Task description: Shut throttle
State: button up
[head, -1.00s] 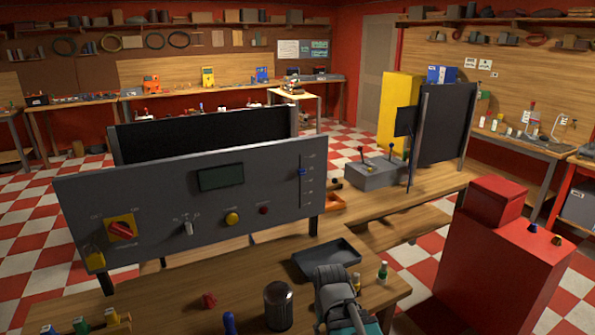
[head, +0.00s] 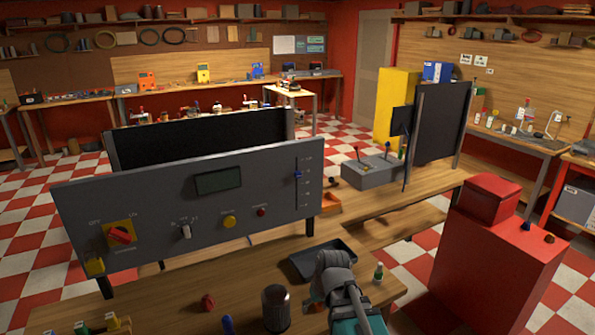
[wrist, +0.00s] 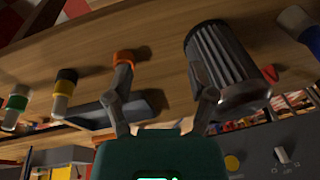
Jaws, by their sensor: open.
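The grey control panel (head: 150,215) stands on the wooden bench in the head view. Near its right end is a vertical slot with a small blue slider knob (head: 298,174), in the upper part of the slot beside scale marks. This appears to be the throttle; its label is too small to read. My gripper (wrist: 163,88) shows in the wrist view with its two fingers spread and nothing held between them. In the head view my arm's end is low in front of the panel, below and right of the slider, apart from it. The wrist view does not show the slider.
A dark tray (head: 322,262) lies right of the panel's front. A dark ribbed cylinder (head: 276,308) stands left of my arm, and a green-capped bottle (head: 379,272) to its right. A red cabinet (head: 490,250) stands at right. The space before the slider looks clear.

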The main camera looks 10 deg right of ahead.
jog(key=w+a+r+n+t+y, duration=0.35)
jog(key=w+r, duration=0.25)
jog(key=w, duration=0.4)
jog(key=m+t+p, duration=0.2)
jog(key=t, duration=1)
send_near(299, 175)
jog(key=v, duration=0.4)
jog(key=shift+d+n, duration=0.15)
jog(key=shift+n, duration=0.1)
jog(key=shift+w, duration=0.2)
jog(key=x, duration=1.3)
jog(key=shift+w+a, duration=0.2)
jog(key=shift+w, duration=0.1)
